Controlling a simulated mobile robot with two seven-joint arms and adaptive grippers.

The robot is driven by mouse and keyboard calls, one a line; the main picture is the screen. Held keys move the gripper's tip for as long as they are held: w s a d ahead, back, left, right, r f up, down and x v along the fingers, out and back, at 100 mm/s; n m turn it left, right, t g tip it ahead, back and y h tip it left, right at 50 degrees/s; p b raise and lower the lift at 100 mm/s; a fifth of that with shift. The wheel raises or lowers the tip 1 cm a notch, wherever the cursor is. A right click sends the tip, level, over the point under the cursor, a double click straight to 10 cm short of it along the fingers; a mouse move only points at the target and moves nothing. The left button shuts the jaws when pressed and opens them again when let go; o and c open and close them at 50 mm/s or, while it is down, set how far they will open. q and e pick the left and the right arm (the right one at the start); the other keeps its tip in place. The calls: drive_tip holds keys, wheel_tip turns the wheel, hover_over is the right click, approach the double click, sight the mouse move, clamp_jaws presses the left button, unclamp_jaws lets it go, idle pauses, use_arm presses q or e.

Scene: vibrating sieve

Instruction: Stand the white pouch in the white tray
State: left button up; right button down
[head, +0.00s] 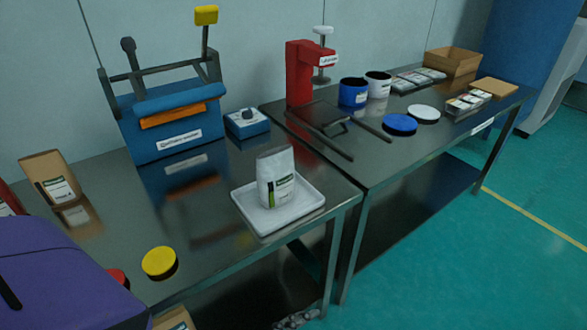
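The white pouch (276,178) stands upright, with a green and dark label on its front. It is inside the white tray (252,217), towards the tray's back and middle. The tray is a shallow square with a low rim, lying flat near the right front corner of the left steel table. Nothing is holding the pouch. Neither of my grippers can be made out in the head view. A small grey metallic part (297,319) shows at the bottom edge, too cut off to identify.
On the left table (215,225) are a blue machine (170,125), a small blue box (247,123), a yellow disc (159,262) and a cardboard box (50,178). A purple body (60,275) fills the lower left. The right table holds a red press (300,75), cups and lids.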

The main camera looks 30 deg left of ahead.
use_arm(q)
drive_tip(key=s+a+f+n+g+y, duration=0.2)
drive_tip(key=s+a+f+n, duration=0.15)
drive_tip(key=s, duration=0.35)
drive_tip(key=s+a+f+n+g+y, duration=0.1)
drive_tip(key=s+a+f+n+g, duration=0.15)
drive_tip(key=s+f, duration=0.35)
drive_tip(key=s+a+f+n+g+y, duration=0.2)
drive_tip(key=s+a+f+n+g, duration=0.15)
drive_tip(key=s, duration=0.35)
drive_tip(key=w+d+r+t+p, duration=0.1)
drive_tip(key=w+r+p, duration=0.3)
drive_tip(key=r+p, duration=0.6)
drive_tip(key=shift+d+r+t+h, duration=0.3)
drive_tip(key=shift+r+t, duration=0.15)
drive_tip(key=shift+t, duration=0.15)
use_arm(e)
drive_tip(key=w+a+r+t, duration=0.1)
drive_tip(key=w+r, duration=0.3)
drive_tip(key=r, duration=0.6)
drive_tip(key=shift+a+r, duration=0.15)
drive_tip(key=shift+r, duration=0.05)
